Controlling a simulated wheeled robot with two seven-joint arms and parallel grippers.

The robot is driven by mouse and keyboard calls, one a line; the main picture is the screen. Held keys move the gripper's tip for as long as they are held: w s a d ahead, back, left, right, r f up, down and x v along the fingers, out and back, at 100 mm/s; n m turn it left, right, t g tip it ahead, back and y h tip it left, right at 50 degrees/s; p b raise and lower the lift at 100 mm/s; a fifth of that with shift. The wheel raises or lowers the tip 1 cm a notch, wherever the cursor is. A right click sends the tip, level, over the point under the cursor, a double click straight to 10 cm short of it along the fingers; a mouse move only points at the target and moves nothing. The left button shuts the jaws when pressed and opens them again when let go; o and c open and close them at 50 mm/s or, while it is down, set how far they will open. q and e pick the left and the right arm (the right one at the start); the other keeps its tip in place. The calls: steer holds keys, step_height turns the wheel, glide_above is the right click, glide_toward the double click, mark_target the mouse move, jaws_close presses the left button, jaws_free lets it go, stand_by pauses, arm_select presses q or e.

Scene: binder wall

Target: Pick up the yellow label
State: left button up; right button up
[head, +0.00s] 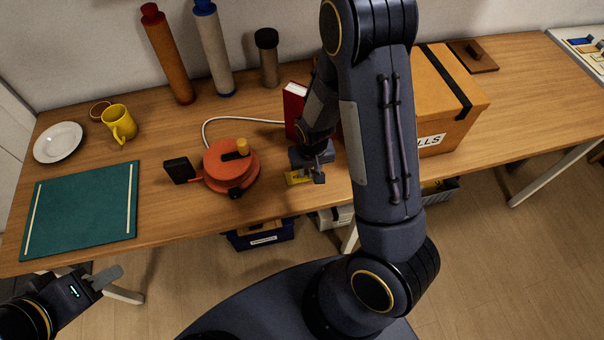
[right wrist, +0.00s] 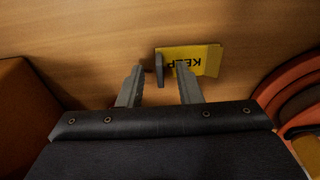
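The yellow label (head: 298,178) lies on the wooden table near its front edge, partly hidden by my right gripper. In the right wrist view the yellow label (right wrist: 205,57) shows dark lettering reading "KEEP". A small dark upright piece (right wrist: 159,68) stands at its left end, between my fingers in that view; I cannot tell if it belongs to the label. My right gripper (right wrist: 160,78) is open, its fingers apart around that piece, with one finger overlapping the label in view. My left gripper (head: 107,277) hangs low at the left, away from the label; its opening is unclear.
A red binder (head: 294,108) and a cardboard box (head: 455,95) stand behind my right arm. A teal mat (head: 82,212), yellow mug (head: 119,123) and white plate (head: 58,143) are at the left.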

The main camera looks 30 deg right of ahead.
steer(key=shift+c, duration=0.3)
jaws_close()
